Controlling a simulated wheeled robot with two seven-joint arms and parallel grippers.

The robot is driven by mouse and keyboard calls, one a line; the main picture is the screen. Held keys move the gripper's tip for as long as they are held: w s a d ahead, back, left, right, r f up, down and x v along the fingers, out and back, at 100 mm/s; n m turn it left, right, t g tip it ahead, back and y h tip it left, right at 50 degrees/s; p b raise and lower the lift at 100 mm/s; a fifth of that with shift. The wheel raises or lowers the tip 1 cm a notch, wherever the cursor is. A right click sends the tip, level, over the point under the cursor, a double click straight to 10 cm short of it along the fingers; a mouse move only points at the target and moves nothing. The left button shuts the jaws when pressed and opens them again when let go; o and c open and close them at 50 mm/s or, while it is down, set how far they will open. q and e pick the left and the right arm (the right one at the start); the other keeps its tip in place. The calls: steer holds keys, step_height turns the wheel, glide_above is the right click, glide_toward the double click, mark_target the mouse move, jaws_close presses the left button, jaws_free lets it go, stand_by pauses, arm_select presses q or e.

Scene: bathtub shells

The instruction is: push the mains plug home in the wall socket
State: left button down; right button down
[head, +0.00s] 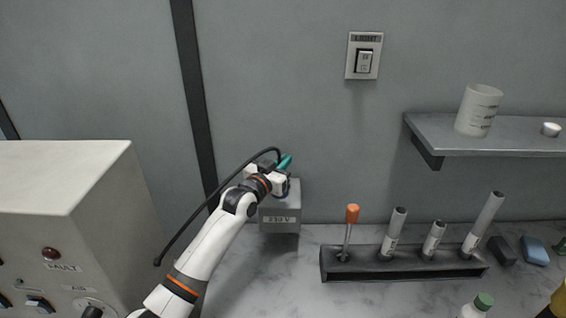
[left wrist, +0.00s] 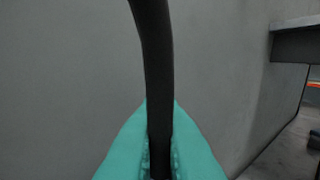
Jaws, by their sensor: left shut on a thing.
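My left gripper (head: 284,162) has teal fingers and is beside the wall, at the top of the grey socket box (head: 280,222). In the left wrist view the teal fingers (left wrist: 160,150) are shut around the dark cable end of the mains plug (left wrist: 158,120). The plug's black cable (head: 215,197) loops over the gripper and hangs down to the left. The plug's body and pins and the socket's opening are hidden by my gripper and wrist, so I cannot tell how far the plug is in. My right gripper is not in view.
A white control cabinet (head: 70,180) stands at the left. A dark rack (head: 400,268) with an orange-handled tool and several tubes stands right of the socket box. A shelf (head: 520,138) with a beaker (head: 478,110) is above it. A light switch (head: 364,56) is higher on the wall.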

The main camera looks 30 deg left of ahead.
arm_select(q)
steer(key=shift+f, duration=0.4)
steer(key=c, duration=1.5)
jaws_free()
steer(key=s+b, duration=0.1)
steer(key=s, duration=0.3)
steer(key=s+b, duration=0.1)
steer(key=s, duration=0.3)
steer(key=s+a, duration=0.1)
steer(key=s, duration=0.3)
steer(key=shift+b, duration=0.4)
steer(key=shift+d, duration=0.1)
